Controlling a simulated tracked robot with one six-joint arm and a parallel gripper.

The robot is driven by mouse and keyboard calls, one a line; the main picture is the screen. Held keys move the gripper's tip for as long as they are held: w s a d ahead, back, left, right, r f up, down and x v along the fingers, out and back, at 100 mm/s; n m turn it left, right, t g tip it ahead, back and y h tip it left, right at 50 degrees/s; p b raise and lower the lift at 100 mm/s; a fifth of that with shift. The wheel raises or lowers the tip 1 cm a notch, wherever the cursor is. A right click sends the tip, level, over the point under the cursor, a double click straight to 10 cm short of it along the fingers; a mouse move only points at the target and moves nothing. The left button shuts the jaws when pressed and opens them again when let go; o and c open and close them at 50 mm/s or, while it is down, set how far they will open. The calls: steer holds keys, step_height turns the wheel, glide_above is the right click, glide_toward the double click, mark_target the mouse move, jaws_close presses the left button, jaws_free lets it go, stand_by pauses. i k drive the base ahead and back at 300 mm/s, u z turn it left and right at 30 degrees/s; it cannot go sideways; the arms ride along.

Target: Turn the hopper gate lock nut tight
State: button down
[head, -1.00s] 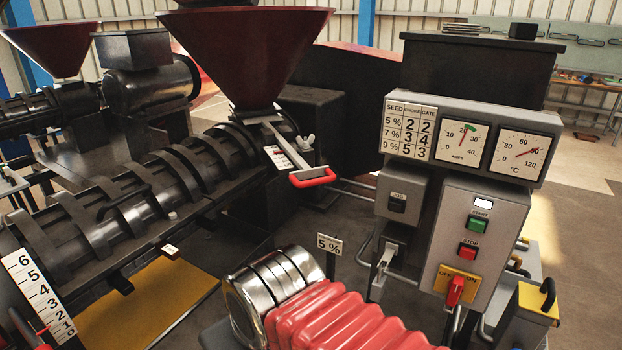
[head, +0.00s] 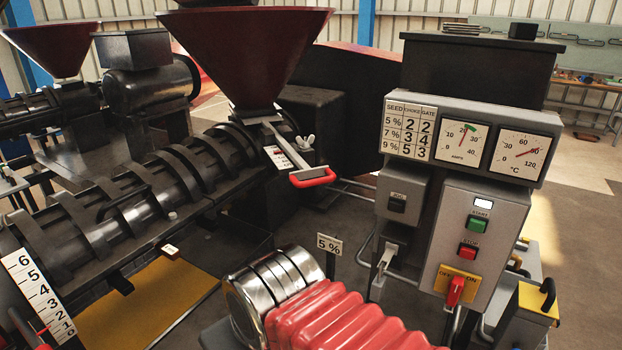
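The hopper gate (head: 297,164) is a flat metal bar with a red handle (head: 313,178) that sticks out from below the dark red hopper (head: 245,55). A small white numbered scale (head: 278,157) lies beside the bar; its marks are too small to read. A pale wing-shaped nut (head: 305,141) stands just behind and to the right of the bar, and looks like the lock nut. Whether it is tight cannot be seen. My gripper is not in view, and nothing is seen touching the nut or the handle.
The control panel (head: 480,135) with gauges, a settings table and buttons stands at the right.

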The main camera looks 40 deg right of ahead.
mark_target(310, 139)
steer(key=z, duration=1.6)
